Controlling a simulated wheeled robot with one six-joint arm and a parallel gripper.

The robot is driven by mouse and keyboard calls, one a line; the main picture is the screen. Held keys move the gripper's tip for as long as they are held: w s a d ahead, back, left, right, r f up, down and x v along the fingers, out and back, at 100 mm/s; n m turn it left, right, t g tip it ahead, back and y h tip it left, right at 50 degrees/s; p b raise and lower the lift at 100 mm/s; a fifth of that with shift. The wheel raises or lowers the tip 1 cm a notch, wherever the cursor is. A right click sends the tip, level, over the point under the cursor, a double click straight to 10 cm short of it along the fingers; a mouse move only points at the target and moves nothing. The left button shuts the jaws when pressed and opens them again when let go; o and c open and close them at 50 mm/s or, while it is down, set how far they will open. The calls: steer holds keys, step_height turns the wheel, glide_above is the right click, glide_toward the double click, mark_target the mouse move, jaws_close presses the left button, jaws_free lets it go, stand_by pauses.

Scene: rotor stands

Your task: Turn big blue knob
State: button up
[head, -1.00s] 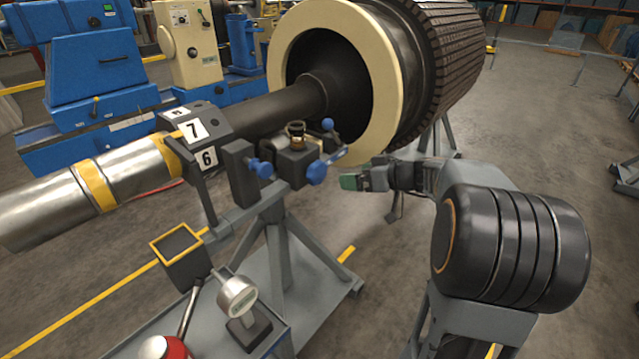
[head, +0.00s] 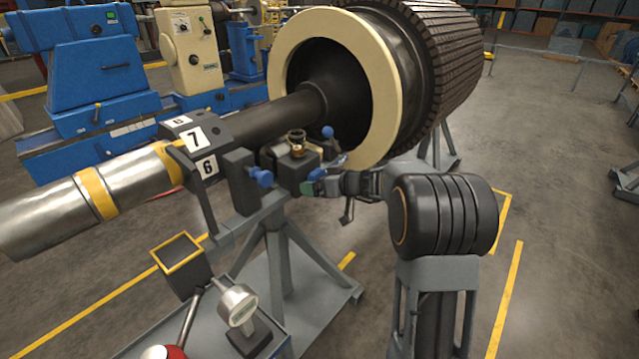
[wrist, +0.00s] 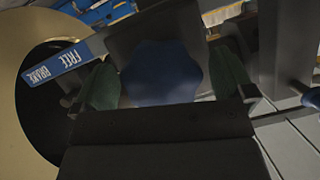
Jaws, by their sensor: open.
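The big blue knob (wrist: 162,72) has a lobed rim and shows in the middle of the wrist view, on the front of a dark block (head: 293,172). In the head view only a blue sliver of it shows beside my gripper (head: 311,187). In the wrist view one green-padded finger of my gripper (wrist: 165,83) is on each side of the knob. The jaws are open, and I cannot tell whether either pad touches it. My palm hides the knob's lower edge.
A blue tag with "FREE" lettering (wrist: 57,66) is close to the left finger. A smaller blue knob (head: 261,177) and a blue ball-ended lever (head: 328,132) are nearby. The cream rotor ring (head: 385,90) stands behind. A dial gauge (head: 238,305) is on the stand's lower tray.

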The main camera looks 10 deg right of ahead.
steer(key=shift+c, duration=0.5)
steer(key=c, duration=0.8)
steer(key=shift+f+b, duration=0.15)
steer(key=shift+b, duration=0.25)
